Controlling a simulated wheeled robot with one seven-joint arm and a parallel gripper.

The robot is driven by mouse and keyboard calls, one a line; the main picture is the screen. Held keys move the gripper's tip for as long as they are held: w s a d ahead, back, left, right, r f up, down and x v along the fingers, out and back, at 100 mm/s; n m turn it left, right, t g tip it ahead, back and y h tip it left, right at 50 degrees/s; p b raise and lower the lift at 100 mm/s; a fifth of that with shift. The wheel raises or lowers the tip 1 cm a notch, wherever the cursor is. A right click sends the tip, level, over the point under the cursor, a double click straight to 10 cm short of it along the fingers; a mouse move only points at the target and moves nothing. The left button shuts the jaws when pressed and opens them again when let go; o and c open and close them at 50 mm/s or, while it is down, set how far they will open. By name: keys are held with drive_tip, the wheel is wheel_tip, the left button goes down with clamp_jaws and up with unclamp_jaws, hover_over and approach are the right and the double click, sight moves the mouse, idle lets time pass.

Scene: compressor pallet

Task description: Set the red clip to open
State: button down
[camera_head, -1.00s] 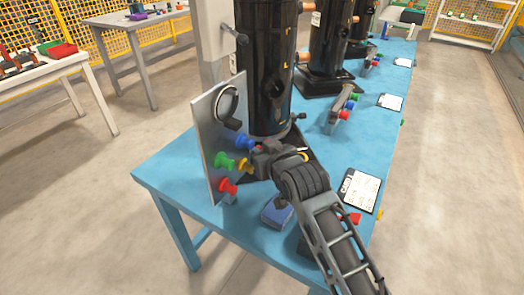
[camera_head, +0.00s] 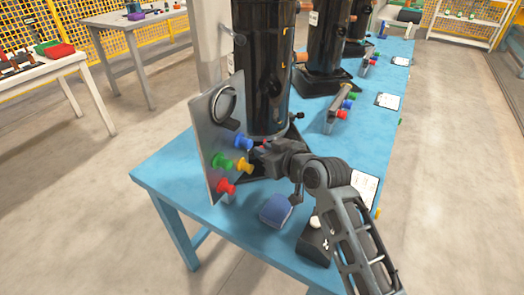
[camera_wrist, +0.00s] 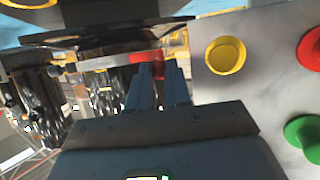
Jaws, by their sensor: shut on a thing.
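The red clip (camera_wrist: 147,58) shows in the wrist view as a red piece at the tips of my gripper's two blue-grey fingers. My gripper (camera_wrist: 158,80) is shut on it. In the head view my gripper (camera_head: 262,156) is at the base of the front black compressor (camera_head: 263,80), just right of the knob panel. Only a small red spot of the clip (camera_head: 265,142) shows there. The fingers hide part of the clip, and I cannot tell its setting.
A grey upright panel (camera_head: 213,135) carries blue (camera_head: 243,142), yellow (camera_head: 244,166), green (camera_head: 221,161) and red (camera_head: 227,188) knobs close left of my gripper. A blue block (camera_head: 275,209) lies on the blue table (camera_head: 165,172) below my arm. More compressors stand behind.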

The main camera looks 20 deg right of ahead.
drive_tip(key=shift+s+d+n+g+y+b, duration=0.1)
drive_tip(key=shift+d+n+g+y+b, duration=0.15)
drive_tip(key=shift+d+n+y+b, duration=0.35)
drive_tip(key=shift+s+d+n+g+y+b, duration=0.1)
drive_tip(key=shift+d+n+g+y+b, duration=0.2)
drive_tip(key=shift+n+y+b, duration=0.6)
drive_tip(key=shift+s+d+n+g+y+b, duration=0.1)
drive_tip(key=shift+d+n+g+y+b, duration=0.15)
drive_tip(key=shift+d+n+y+b, duration=0.45)
drive_tip(key=shift+a, duration=0.2)
drive_tip(key=c, duration=1.3)
unclamp_jaws()
drive_tip(key=shift+c, duration=0.2)
drive_tip(key=v, duration=0.7)
drive_tip(key=shift+s+d+r, duration=0.15)
drive_tip(key=shift+s+d, duration=0.05)
drive_tip(key=shift+d, duration=0.15)
